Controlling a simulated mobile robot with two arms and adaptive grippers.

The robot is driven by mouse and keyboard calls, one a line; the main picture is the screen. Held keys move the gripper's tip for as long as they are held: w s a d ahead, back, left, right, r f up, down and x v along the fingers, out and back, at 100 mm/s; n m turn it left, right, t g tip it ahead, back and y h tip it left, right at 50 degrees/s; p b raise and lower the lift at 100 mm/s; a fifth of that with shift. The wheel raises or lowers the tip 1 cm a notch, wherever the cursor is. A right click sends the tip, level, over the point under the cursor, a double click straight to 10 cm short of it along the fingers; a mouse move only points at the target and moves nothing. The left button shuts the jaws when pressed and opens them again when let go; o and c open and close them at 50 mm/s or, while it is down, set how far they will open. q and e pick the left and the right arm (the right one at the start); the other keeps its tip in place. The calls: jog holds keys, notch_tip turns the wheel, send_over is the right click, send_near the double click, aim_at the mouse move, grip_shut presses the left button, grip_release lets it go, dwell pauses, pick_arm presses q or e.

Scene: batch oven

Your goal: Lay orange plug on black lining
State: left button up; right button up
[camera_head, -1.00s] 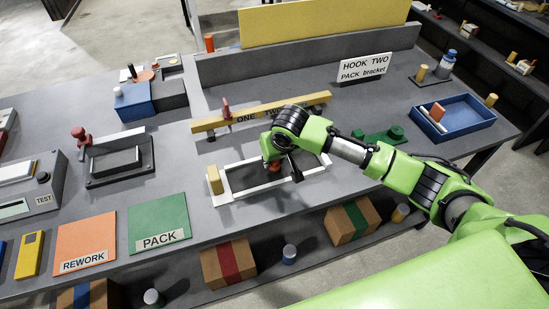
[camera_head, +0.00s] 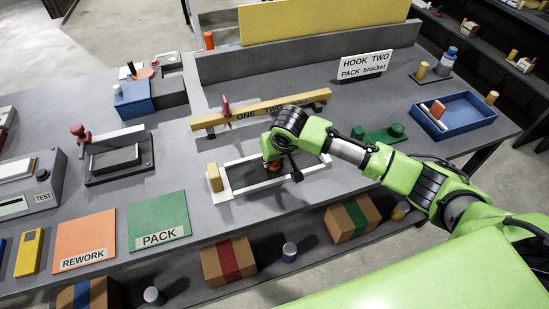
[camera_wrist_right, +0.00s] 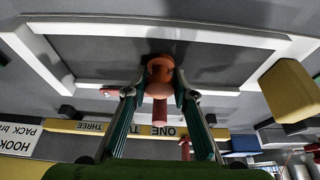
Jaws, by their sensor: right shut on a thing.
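My right gripper (camera_wrist_right: 155,93) is shut on the orange plug (camera_wrist_right: 160,72), which sits between its two fingertips in the right wrist view. In the head view, the plug (camera_head: 274,167) shows only partly below my wrist. The plug is over the black lining (camera_head: 243,178), the dark floor inside a white rectangular frame (camera_head: 238,190). The lining also fills the frame in the right wrist view (camera_wrist_right: 100,55). The plug is very close to the lining; I cannot tell if it touches. My left gripper is not in view.
A yellow block (camera_head: 214,178) stands at the frame's left end. A long yellow bar (camera_head: 262,111) lies behind the frame. A green fixture (camera_head: 380,134) and a blue tray (camera_head: 455,124) are to the right. The grey table is clear between the frame and the green PACK mat (camera_head: 158,217).

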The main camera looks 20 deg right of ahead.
jog(key=o, duration=1)
